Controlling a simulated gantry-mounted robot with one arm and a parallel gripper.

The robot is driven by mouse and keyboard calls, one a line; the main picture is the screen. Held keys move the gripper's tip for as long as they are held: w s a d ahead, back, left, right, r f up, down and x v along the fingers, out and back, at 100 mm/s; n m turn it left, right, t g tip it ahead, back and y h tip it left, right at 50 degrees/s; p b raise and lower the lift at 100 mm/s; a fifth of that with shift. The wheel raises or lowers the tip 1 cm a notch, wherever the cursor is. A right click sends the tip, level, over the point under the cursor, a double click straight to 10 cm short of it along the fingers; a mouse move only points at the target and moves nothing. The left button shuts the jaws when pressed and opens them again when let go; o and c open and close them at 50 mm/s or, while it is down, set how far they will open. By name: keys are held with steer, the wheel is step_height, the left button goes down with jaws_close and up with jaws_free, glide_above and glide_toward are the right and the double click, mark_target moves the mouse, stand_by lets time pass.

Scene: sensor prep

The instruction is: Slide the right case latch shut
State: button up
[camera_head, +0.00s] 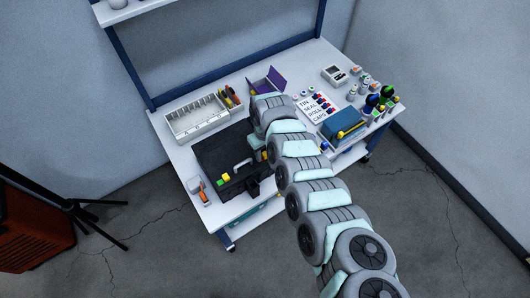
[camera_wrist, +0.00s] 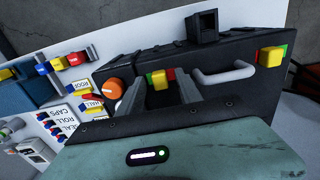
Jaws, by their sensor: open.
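The black case (camera_head: 215,153) lies closed on the white table, with a grey handle (camera_head: 243,162) on it. The left latch (camera_head: 223,180) is a yellow block with green showing beside it; it also shows in the wrist view (camera_wrist: 271,56). The right latch (camera_wrist: 160,77) is a yellow block with green on one side and red on the other. My gripper (camera_wrist: 158,84) is open, its two grey fingers on either side of the right latch. I cannot tell whether either finger touches it. In the head view my arm hides the gripper and most of that latch.
A grey compartment tray (camera_head: 195,121) and an open purple box (camera_head: 267,79) stand behind the case. A label sheet (camera_head: 317,107) and a blue box (camera_head: 341,122) lie to the right. An orange round piece (camera_wrist: 115,88) is close beside one finger.

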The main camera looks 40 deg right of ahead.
steer(key=shift+c, duration=0.5)
jaws_close()
stand_by(0.9)
